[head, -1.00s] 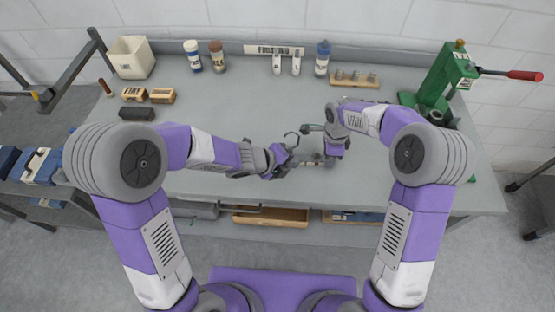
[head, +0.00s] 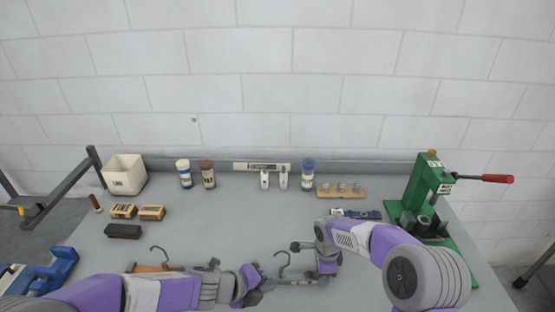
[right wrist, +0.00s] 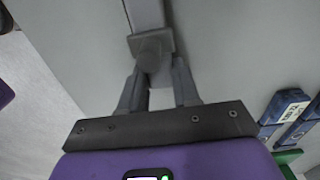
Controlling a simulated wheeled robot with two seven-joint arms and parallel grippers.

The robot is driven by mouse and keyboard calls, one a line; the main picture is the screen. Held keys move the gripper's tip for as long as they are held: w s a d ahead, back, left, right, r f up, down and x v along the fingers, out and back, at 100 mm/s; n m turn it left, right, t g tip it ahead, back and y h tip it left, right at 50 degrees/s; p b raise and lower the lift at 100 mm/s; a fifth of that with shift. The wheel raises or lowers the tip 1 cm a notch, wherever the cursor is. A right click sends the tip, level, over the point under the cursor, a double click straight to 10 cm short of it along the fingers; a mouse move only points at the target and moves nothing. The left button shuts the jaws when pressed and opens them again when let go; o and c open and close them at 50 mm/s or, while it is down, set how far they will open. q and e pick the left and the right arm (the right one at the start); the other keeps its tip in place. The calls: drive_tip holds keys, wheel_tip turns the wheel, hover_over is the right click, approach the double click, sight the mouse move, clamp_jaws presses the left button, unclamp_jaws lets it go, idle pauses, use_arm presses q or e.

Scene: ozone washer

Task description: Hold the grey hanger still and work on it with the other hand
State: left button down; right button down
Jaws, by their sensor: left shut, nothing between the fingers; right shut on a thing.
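My right gripper (head: 322,279) is at the hanger's right end. In the right wrist view its fingers (right wrist: 157,85) are shut on a grey block-ended piece (right wrist: 150,42), which appears to be part of the hanger. My left gripper (head: 266,281) is shut and empty, close to the hanger's left end. I cannot tell whether it touches it.
A brown hanger (head: 155,267) lies further left. A green press (head: 425,195) stands at right. Blue blocks (head: 356,214) lie behind my right gripper. The table's middle behind the hanger is clear.

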drive_tip(key=c, duration=0.7)
unclamp_jaws()
drive_tip(key=shift+c, duration=0.2)
